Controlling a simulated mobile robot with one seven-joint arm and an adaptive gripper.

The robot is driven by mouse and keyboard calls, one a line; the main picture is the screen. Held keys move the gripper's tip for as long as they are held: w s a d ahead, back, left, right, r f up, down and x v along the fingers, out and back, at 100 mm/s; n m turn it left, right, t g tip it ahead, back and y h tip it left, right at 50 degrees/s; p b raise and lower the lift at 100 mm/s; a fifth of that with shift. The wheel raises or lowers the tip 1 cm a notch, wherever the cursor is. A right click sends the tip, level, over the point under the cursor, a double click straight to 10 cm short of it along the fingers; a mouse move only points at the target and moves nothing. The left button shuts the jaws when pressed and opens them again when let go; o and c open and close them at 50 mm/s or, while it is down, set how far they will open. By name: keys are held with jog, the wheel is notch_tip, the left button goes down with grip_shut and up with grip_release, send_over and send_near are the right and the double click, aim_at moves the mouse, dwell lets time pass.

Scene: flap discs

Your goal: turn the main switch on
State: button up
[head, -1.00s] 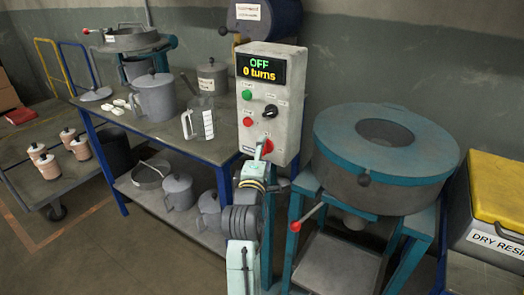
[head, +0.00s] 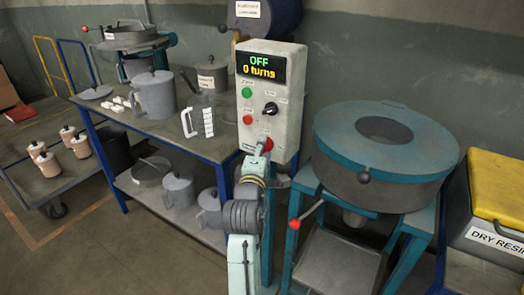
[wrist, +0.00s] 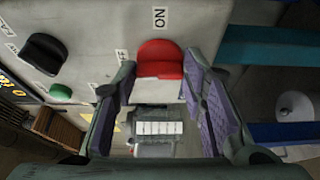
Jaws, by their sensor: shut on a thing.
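The main switch is a red knob (head: 267,141) low on the front of the grey control box (head: 288,100). The box display (head: 260,66) reads OFF and 0 turns. In the wrist view the red knob (wrist: 160,58) sits between my fingertips, with an ON label above it and a partly hidden OFF label to its left. My gripper (wrist: 160,68) is shut on the knob, one finger on each side. In the head view my gripper (head: 261,150) reaches up to the knob from below and partly hides it.
A green button (head: 247,92), a red button (head: 247,119) and a black knob (head: 270,109) are on the same panel. A round blue-grey machine (head: 385,165) stands right. A workbench (head: 220,148) with jugs stands left. A yellow-lidded bin (head: 500,190) is far right.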

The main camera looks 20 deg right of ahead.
jog(key=shift+c, duration=0.8)
jog(key=shift+f+m+b, duration=0.15)
jog(key=shift+m+b, duration=0.15)
jog(key=shift+b, duration=0.05)
jog(key=m+h+b, duration=0.3)
jog(key=m+b, duration=0.4)
jog(key=b, duration=0.1)
jog(key=m+g+h+b, duration=0.1)
jog(key=m+h+b, duration=0.2)
jog(key=m+b, duration=0.4)
jog(key=m+g+h+b, duration=0.1)
jog(key=m+h+b, duration=0.1)
jog(key=m+b, duration=0.6)
jog(key=shift+w+a+f+h+b, duration=0.3)
jog(key=shift+w+f+h+b, duration=0.1)
jog(key=shift+b, duration=0.9)
jog(key=shift+r, duration=0.15)
jog(key=o, duration=1.2)
jog(key=shift+c, duration=0.2)
